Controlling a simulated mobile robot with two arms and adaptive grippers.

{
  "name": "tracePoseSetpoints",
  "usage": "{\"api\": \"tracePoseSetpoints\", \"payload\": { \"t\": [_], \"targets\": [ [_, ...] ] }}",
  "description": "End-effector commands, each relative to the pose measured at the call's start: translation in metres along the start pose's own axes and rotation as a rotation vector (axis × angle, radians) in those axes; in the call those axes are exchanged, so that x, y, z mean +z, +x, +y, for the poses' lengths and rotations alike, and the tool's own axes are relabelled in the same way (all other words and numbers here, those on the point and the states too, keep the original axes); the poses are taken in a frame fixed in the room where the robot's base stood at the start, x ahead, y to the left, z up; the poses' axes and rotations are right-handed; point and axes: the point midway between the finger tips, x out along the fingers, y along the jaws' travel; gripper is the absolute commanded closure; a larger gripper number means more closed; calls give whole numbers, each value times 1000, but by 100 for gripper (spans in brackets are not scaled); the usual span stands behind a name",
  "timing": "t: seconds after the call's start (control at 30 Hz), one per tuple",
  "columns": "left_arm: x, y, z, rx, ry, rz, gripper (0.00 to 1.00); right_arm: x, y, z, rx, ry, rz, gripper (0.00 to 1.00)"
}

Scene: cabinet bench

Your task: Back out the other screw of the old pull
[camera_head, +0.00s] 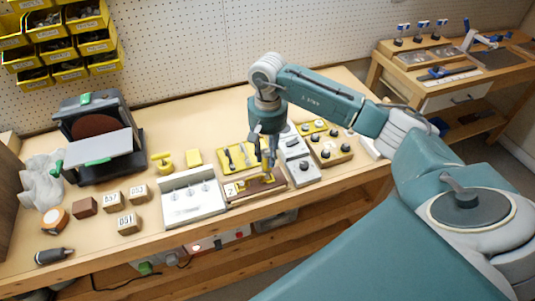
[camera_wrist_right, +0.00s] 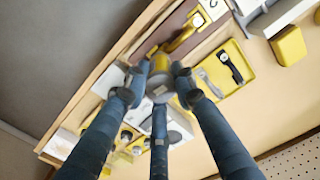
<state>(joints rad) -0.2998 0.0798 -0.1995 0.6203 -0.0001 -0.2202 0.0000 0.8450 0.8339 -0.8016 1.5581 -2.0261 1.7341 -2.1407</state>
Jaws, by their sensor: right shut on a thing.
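A brown drawer front (camera_head: 256,188) lies on a light wooden holder at the bench's front edge. A yellow pull is on it; the pull (camera_wrist_right: 184,38) shows best in the right wrist view. My right gripper (camera_head: 266,163) points down over the pull's right part. In the wrist view its fingers (camera_wrist_right: 158,88) are closed around a small grey and yellow thing (camera_wrist_right: 160,64), which looks like a driver. Its tip and the screw under it are hidden, so I cannot tell whether they touch. My left gripper is not in view.
A yellow tool tray (camera_head: 232,165) lies just behind the drawer front. A white rack (camera_head: 192,202) stands left of it. A grey box (camera_head: 297,152) and a wooden knob block (camera_head: 330,150) stand close on the right. Numbered blocks (camera_head: 129,223) are farther left.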

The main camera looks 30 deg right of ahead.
Motion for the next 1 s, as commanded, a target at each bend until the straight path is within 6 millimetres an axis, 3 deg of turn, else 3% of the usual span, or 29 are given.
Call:
{"api": "tracePoseSetpoints", "payload": {
  "t": [1.0],
  "targets": [
    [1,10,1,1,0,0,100,2,5,2,7,-1,-9,97]
  ]
}}
